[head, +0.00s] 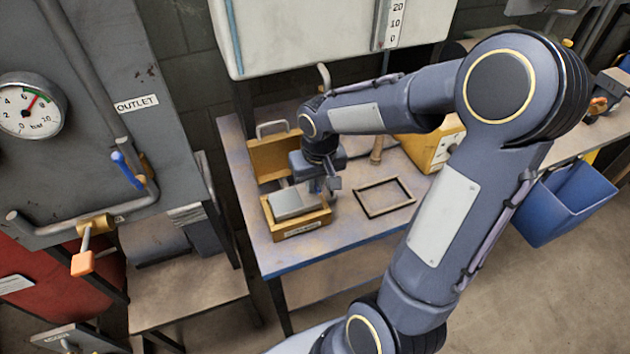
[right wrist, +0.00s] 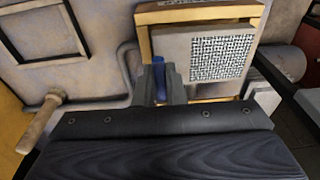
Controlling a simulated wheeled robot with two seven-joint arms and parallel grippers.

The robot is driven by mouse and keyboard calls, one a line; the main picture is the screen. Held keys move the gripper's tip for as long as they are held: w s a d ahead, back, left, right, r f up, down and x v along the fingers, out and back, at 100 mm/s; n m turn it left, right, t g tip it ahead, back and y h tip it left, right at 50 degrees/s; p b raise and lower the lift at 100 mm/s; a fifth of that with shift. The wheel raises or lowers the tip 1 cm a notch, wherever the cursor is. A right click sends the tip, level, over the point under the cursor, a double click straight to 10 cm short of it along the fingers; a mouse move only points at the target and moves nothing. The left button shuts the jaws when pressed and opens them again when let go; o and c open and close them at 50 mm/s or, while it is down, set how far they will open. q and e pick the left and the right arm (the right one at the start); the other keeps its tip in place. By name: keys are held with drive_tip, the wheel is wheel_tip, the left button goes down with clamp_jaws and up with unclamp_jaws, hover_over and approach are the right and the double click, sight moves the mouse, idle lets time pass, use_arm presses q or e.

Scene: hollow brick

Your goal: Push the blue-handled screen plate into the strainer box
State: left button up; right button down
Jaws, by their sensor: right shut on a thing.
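The strainer box (head: 302,231) is a yellow-brown open box on the bench, with a label on its front and its lid (head: 270,158) standing up behind it. The grey screen plate (head: 290,203) lies at the box opening. Its perforated mesh shows in the right wrist view (right wrist: 222,57), beside the box rim (right wrist: 200,14). I cannot tell how deep the plate sits. My right gripper (head: 325,186) is at the box's right side, shut on the plate's blue handle (right wrist: 158,76). The fingers partly hide the handle. My left gripper is not in view.
A thin dark rectangular frame (head: 385,197) lies flat on the bench right of the box. A wooden handle (head: 377,151) and a yellow box (head: 436,144) stand behind it. The bench (head: 350,236) is clear in front. A gauge cabinet (head: 95,60) stands left.

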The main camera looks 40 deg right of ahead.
drive_tip(key=shift+f+b, duration=0.8)
drive_tip(key=shift+f, duration=0.15)
drive_tip(key=c, duration=1.4)
unclamp_jaws()
drive_tip(key=r, duration=0.5)
drive_tip(key=s+r, duration=0.1)
drive_tip(key=r, duration=0.1)
drive_tip(key=shift+r+p, duration=0.3)
drive_tip(key=shift+r, duration=0.1)
drive_tip(key=s+a+r+t+y, duration=0.1)
drive_tip(key=s+a+t+y, duration=0.1)
drive_tip(key=s+a, duration=0.2)
drive_tip(key=s+a+r+n+t+y, duration=0.1)
drive_tip(key=s+a, duration=0.4)
drive_tip(key=s, duration=0.5)
drive_tip(key=shift+s+t+y+p, duration=0.3)
drive_tip(key=shift+t+y+p, duration=0.1)
drive_tip(key=shift+t, duration=0.2)
